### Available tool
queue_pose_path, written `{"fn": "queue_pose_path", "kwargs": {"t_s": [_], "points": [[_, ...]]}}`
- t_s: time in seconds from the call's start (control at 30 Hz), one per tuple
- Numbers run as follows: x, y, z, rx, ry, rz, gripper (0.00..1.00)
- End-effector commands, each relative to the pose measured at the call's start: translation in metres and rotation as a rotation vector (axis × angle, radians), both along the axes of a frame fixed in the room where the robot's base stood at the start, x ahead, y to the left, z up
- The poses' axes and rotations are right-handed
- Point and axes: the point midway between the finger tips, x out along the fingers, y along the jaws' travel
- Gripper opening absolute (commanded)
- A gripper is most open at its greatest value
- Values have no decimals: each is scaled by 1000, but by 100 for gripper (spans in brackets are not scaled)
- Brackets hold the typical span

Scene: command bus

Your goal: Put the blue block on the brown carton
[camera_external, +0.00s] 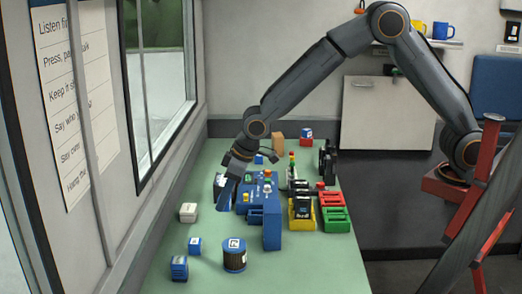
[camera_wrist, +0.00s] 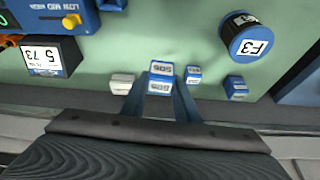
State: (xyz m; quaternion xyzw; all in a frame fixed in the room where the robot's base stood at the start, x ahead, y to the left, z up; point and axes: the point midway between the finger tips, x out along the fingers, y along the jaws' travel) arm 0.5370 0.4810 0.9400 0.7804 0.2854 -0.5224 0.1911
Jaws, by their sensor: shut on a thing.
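My gripper (camera_external: 225,198) points down over the left part of the green table. In the wrist view its two fingers (camera_wrist: 160,90) are shut on a blue block (camera_wrist: 160,68) with a white label reading SOS. In the external view I cannot make out the held block apart from the fingers. A small brown carton (camera_external: 278,141) stands upright at the back of the table, to the right of and beyond my gripper. The carton does not show in the wrist view.
A blue console (camera_external: 270,225) stands just right of my gripper. A white block (camera_external: 188,212), a small blue block (camera_external: 195,246), a darker blue block (camera_external: 179,267) and a blue-topped cylinder (camera_external: 234,254) stand nearer. Yellow (camera_external: 302,222), red and green trays stand right.

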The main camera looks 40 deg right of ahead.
Motion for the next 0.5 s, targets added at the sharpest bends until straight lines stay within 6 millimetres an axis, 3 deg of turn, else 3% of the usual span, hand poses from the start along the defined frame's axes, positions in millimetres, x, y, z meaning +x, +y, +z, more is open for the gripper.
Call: {"fn": "queue_pose_path", "kwargs": {"t_s": [0.13, 0.5], "points": [[1, 1, 24, 5, -5, 0, 6], [1, 1, 125, 5, -4, 0, 6]]}}
